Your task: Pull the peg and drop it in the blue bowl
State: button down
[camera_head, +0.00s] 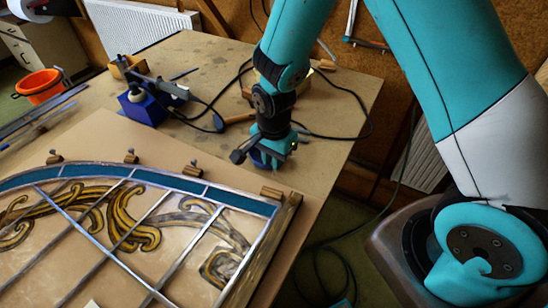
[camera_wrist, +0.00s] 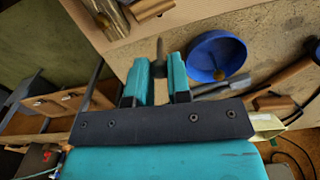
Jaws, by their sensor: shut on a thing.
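My gripper (camera_wrist: 160,72) is shut on a dark slim peg (camera_wrist: 160,48), which sticks out between the teal fingertips in the wrist view. The blue bowl (camera_wrist: 213,50) is beside the peg to the right in that view, apart from the fingers. In the head view my gripper (camera_head: 266,158) points down over the table near its right edge, beyond the panel's corner. Part of the blue bowl (camera_head: 262,161) shows there, mostly hidden by my gripper. I cannot tell the height of the peg above the table.
The leaded panel (camera_head: 125,218) lies on a board, with several small wooden blocks (camera_head: 131,156) along its edge. A blue-based tool (camera_head: 145,105), black cables and a wooden-handled tool (camera_head: 232,119) lie behind my gripper. An orange bucket (camera_head: 39,86) stands at the far left.

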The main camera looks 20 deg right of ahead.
jog(key=w+d+r+p, duration=0.2)
jog(key=w+r+p, duration=0.2)
jog(key=w+r, duration=0.15)
jog(key=shift+w+d+f+b, duration=0.2)
jog(key=shift+w+f+b, duration=0.4)
jog(key=shift+w+f, duration=0.35)
jog(key=shift+w+d+f+b, duration=0.15)
jog(key=shift+w+f+b, duration=0.5)
jog(key=shift+w, duration=0.55)
jog(key=shift+w+d+f+b, duration=0.2)
jog(key=shift+w+f+b, duration=0.35)
jog(key=shift+w+f, duration=0.4)
jog(key=shift+w, duration=0.1)
jog(key=shift+s+f+b, duration=0.2)
jog(key=shift+f+b, duration=0.6)
jog(key=shift+f, duration=0.3)
jog(key=shift+w+f, duration=0.1)
jog(key=shift+r, duration=0.2)
jog(key=shift+w+f+b, duration=0.1)
jog(key=shift+f+b, duration=1.3)
jog(key=shift+f, duration=0.6)
